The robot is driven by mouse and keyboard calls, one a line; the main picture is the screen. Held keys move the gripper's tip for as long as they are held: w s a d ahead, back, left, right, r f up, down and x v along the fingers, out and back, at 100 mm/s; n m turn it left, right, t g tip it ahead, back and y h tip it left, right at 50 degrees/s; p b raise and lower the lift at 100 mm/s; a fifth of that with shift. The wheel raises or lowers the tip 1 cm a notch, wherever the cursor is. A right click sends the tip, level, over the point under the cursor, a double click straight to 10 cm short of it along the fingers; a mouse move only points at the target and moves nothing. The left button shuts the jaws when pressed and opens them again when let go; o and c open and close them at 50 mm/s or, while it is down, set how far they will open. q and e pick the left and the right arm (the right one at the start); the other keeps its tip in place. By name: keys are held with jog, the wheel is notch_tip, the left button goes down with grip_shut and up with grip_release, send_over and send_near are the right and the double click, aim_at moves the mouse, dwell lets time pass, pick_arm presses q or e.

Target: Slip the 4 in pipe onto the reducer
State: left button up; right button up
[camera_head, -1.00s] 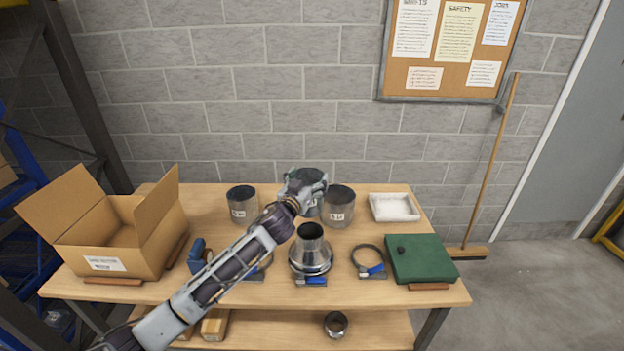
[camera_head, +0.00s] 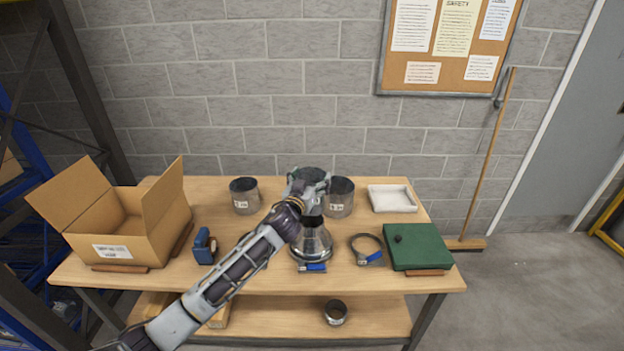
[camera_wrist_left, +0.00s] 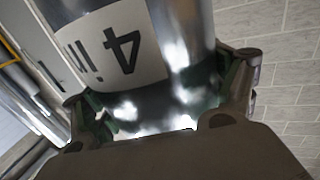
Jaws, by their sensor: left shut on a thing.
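My left gripper (camera_head: 310,186) is shut on the 4 in pipe (camera_wrist_left: 182,30), a shiny metal tube with a white "4 in" label. In the head view the gripper and forearm hide much of the pipe. The reducer (camera_head: 314,243), a silver cone with a narrower neck on top, stands on the table just in front of and below the pipe. The pipe's lower end overlaps the reducer's neck in the picture; I cannot tell whether they touch. My right gripper is not in view.
Metal pipes stand at the back left (camera_head: 244,196) and right (camera_head: 340,197) of the gripper. A hose clamp (camera_head: 366,250), a green case (camera_head: 418,247) and a white tray (camera_head: 392,199) are on the right. An open cardboard box (camera_head: 122,226) and a blue tool (camera_head: 203,246) are on the left.

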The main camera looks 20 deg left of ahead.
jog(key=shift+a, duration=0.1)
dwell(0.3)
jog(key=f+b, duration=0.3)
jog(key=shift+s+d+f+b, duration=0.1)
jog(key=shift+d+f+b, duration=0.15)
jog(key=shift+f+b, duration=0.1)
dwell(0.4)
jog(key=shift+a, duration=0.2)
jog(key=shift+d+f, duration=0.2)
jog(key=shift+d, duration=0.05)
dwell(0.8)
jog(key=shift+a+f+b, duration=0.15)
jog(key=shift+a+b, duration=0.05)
jog(key=shift+b, duration=0.2)
dwell(0.6)
